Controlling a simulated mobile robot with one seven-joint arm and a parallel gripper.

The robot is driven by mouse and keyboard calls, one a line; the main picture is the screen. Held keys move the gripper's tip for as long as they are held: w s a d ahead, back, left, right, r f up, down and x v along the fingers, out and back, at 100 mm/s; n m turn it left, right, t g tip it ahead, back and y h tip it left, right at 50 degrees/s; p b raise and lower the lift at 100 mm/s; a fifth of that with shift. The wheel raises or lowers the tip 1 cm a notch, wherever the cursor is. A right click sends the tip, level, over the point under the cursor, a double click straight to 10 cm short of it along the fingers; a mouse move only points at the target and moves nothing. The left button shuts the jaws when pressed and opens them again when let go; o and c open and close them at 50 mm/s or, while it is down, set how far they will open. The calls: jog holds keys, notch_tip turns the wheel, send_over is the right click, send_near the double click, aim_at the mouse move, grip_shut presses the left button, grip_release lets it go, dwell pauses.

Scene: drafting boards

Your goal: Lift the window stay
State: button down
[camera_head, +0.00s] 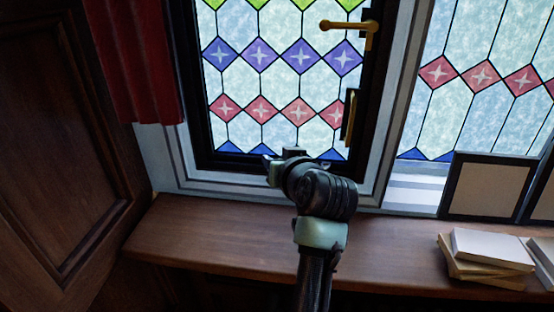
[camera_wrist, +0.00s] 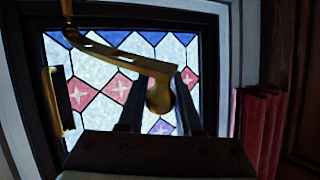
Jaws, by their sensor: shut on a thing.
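The window stay (camera_wrist: 120,58) is a curved brass bar with holes in the wrist view. It runs from the upper left to a rounded end between my fingers. My gripper (camera_wrist: 159,90) is shut on that end, with one dark finger on each side. In the head view my gripper (camera_head: 280,160) is at the lower edge of the black-framed stained-glass window (camera_head: 262,95). There my own wrist hides the stay.
A brass handle (camera_head: 348,27) and a lower brass fitting (camera_head: 350,115) are on the frame's right side. A wooden ledge (camera_head: 210,235) runs below, with stacked books (camera_head: 488,250) and a dark-framed panel (camera_head: 483,187) at right. A red curtain (camera_head: 135,60) hangs left beside wood panelling (camera_head: 60,150).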

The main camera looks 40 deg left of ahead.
jog(key=shift+r, duration=0.1)
jog(key=c, duration=0.6)
grip_release()
jog(key=b+v, duration=0.5)
jog(key=v, duration=0.8)
jog(key=shift+w, duration=0.1)
